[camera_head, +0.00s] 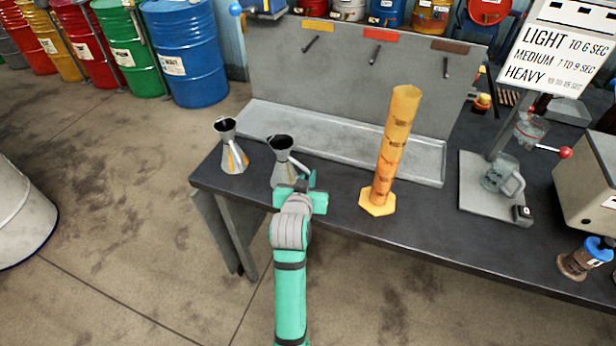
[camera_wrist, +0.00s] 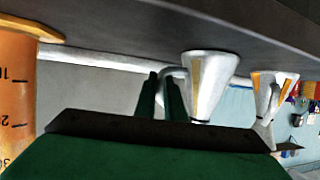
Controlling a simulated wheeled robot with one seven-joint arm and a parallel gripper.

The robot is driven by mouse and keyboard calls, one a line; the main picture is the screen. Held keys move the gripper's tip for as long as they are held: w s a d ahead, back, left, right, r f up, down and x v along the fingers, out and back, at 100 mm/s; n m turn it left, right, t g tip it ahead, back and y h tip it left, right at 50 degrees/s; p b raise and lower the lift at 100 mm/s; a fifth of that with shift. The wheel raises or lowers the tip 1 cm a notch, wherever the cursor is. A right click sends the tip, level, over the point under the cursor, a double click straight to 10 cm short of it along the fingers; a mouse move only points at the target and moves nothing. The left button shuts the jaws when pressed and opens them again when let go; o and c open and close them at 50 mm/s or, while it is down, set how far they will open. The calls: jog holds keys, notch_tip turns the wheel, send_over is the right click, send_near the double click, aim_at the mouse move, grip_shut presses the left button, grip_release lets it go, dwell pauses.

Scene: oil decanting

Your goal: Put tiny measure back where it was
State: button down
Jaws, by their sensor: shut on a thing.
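Two small grey metal measures with flared tops and handles are at the left end of the dark bench. My gripper (camera_head: 300,192) is shut on the handle of the right one, the tiny measure (camera_head: 281,158). In the wrist view, which is upside down, my green fingers (camera_wrist: 166,82) close on the handle of this measure (camera_wrist: 210,84). It is upright, with its base close to the bench top; I cannot tell if it touches. The other measure (camera_head: 233,158) stands to its left, apart from it, and shows behind it in the wrist view (camera_wrist: 268,98).
A tall orange graduated cylinder (camera_head: 393,145) stands right of my gripper. A grey tray with a back panel (camera_head: 340,128) lies behind. A stand with a glass jug (camera_head: 502,176) is farther right. The bench's front-left edge (camera_head: 225,193) is near.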

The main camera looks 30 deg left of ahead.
jog(key=shift+f, duration=0.1)
jog(key=c, duration=1.8)
grip_release()
jog(key=shift+c, duration=0.2)
